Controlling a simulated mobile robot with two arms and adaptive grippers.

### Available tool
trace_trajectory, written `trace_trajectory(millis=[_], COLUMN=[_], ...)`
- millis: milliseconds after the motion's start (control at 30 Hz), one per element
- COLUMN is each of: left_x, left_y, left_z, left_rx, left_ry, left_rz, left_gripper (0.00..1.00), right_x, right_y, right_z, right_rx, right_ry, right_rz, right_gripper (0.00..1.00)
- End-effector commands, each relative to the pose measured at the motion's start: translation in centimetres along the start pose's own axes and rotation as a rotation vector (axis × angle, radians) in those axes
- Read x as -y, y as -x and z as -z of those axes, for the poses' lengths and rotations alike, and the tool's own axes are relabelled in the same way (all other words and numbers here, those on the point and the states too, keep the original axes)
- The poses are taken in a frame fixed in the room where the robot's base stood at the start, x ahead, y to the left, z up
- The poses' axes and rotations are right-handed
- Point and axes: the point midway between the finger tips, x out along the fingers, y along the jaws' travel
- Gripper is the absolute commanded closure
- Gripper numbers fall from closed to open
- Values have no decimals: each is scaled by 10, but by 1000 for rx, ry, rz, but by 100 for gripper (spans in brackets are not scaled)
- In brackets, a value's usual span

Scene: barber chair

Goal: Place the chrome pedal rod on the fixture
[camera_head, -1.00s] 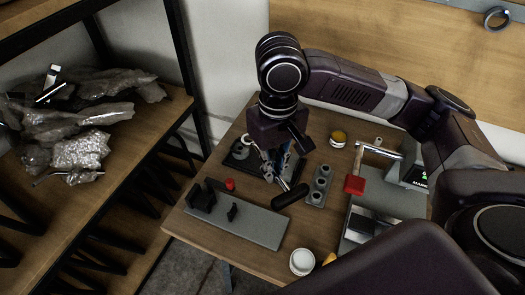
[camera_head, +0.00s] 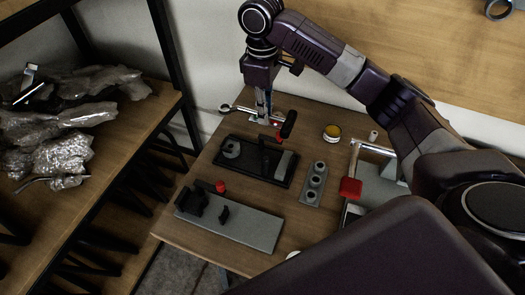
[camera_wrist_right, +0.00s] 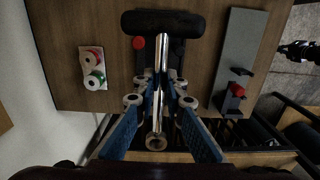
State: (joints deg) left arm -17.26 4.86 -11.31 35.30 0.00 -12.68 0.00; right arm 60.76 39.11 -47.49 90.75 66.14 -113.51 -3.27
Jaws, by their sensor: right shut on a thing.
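My right gripper (camera_head: 264,112) is shut on the chrome pedal rod (camera_head: 238,108), above the far part of the table. The rod lies across the fingers, with a ring end at the left and a black pedal (camera_head: 289,124) at the right. In the right wrist view the rod (camera_wrist_right: 162,62) runs between the blue fingers (camera_wrist_right: 160,110), its ring end near the camera and its pedal far. A grey plate (camera_head: 255,232) with black brackets (camera_head: 192,202) and a red knob (camera_head: 221,187) looks like the fixture; the rod is apart from it. My left gripper is not in view.
A black tray (camera_head: 262,178) lies between the rod and the grey plate. A grey holed block (camera_head: 307,196), a yellow-topped jar (camera_head: 332,133) and a red-handled device (camera_head: 350,188) stand to the right. A shelf with plastic-wrapped items (camera_head: 65,155) is at the left.

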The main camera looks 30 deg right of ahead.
Motion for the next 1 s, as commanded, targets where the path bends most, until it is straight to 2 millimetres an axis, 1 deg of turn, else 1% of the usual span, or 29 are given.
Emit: trace_trajectory(millis=[33, 133, 300, 400, 633, 833, 900, 1000], left_x=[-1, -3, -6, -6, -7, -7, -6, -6], left_y=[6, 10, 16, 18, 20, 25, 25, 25], left_z=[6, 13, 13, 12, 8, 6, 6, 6], left_rx=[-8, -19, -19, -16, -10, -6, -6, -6], left_ry=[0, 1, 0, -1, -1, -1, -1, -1], left_rz=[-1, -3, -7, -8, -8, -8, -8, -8], left_gripper=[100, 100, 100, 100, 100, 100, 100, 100], right_x=[0, 0, 0, 0, 0, 0, 0, -1], right_y=[-12, -39, -82, -100, -121, -150, -155, -157], right_z=[-2, -1, 1, 2, 3, 4, 4, 5], right_rx=[7, 7, 4, 4, 3, 2, 1, 0], right_ry=[-1, -1, -2, -1, -1, -1, -1, 0], right_rz=[2, 1, 0, -1, -2, -1, -3, -3], right_gripper=[100, 100, 100, 100, 100, 100, 100, 100])
